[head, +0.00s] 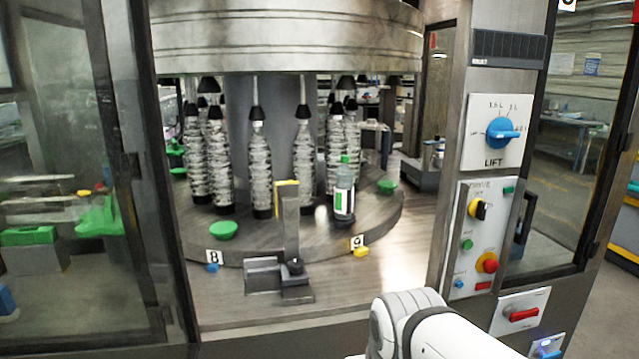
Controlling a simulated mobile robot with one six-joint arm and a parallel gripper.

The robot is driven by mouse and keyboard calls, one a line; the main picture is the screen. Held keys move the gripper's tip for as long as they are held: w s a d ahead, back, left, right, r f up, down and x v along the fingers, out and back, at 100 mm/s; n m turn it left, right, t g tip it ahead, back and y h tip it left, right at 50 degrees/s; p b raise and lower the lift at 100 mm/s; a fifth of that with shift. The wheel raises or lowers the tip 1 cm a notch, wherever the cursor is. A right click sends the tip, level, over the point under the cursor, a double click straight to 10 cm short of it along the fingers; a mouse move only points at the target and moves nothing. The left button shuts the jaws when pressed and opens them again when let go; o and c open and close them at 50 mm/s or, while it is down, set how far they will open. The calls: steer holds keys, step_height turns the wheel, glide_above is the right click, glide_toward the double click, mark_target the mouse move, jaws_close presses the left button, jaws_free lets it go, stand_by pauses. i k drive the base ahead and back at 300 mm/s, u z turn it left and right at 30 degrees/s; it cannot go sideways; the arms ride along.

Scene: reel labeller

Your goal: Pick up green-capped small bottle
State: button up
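The green-capped small bottle (344,196) stands upright on the round carousel table, right of the centre of the head view. It is clear-grey with a green and white label and a narrow green cap. It stands apart in front of the taller ribbed bottles. A white part of my arm shows at the bottom, right of centre. My gripper is not in view, so its state and its distance from the bottle do not show.
The carousel (375,215) carries several tall ribbed bottles (262,170) under black heads. A metal bracket with a yellow top (287,205) stands left of the small bottle. A control post (480,200) bounds the opening on the right, a glass door frame on the left.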

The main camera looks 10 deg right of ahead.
mark_target(343, 196)
steer(key=i, duration=1)
steer(key=u, duration=0.05)
